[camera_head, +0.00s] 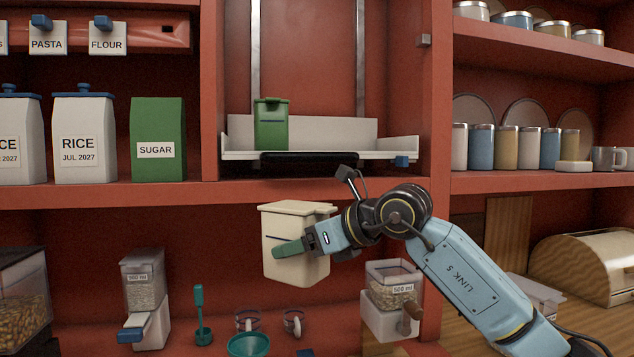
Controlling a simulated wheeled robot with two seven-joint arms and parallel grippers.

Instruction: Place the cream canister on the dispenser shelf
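The cream canister (298,223) hangs in the air at the middle of the camera_head view, below the shelf edge and a little tilted. My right gripper (290,247) is shut on it; one green-tipped finger lies across its front face, and the other finger is hidden behind it. The dispenser shelf (345,154) is a white tray with a raised back in the central bay, above the canister. A green canister (270,125) stands upright on its left part. The tray's middle and right part look bare. My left gripper is not in view.
Grain dispensers (145,295) stand at lower left and at lower right (392,298). A teal bowl (250,345), a teal scoop (201,318) and small cups sit below the canister. Red uprights (436,90) bound the bay. A black bar (308,160) fronts the tray.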

